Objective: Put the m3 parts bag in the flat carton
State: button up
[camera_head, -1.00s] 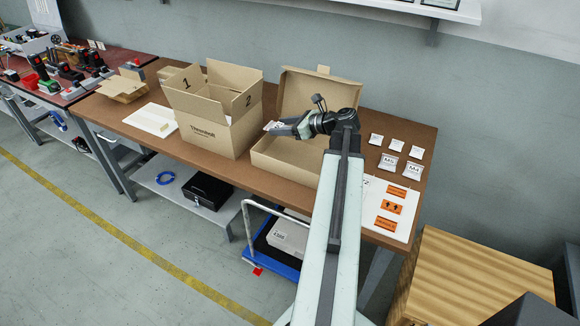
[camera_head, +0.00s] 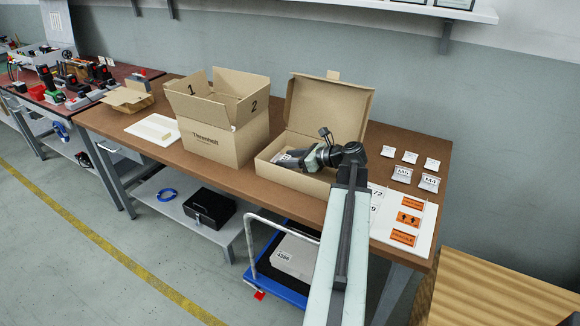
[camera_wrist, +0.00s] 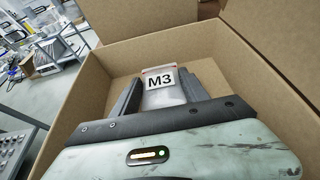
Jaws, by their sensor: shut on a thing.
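The flat carton (camera_head: 262,168) stands open on the brown bench, its lid (camera_head: 328,108) raised at the back. In the wrist view, the carton's walls (camera_wrist: 83,90) surround my gripper. My gripper (camera_head: 284,158) reaches into the carton from the right. The M3 parts bag (camera_wrist: 160,80), with a white label, is between its two fingers in the wrist view, and the gripper is shut on it. The bag is inside the carton's outline, near its floor. I cannot tell whether it touches the floor.
A tall open carton (camera_head: 225,138) stands just left of the flat carton. Several small bags, including an M4 bag (camera_head: 429,183), lie to the right. A white sheet with orange labels (camera_head: 408,219) lies at the right front. A shelf (camera_head: 430,10) hangs on the wall above.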

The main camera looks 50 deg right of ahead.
jog(key=shift+f, duration=0.1)
jog(key=o, duration=1.4)
jog(key=shift+r+p, duration=0.3)
jog(key=shift+p, duration=0.05)
jog(key=p+v, duration=0.2)
jog(key=v, duration=0.5)
jog(key=shift+p, duration=0.3)
jog(key=shift+s+d, duration=0.1)
jog(key=shift+s, duration=0.15)
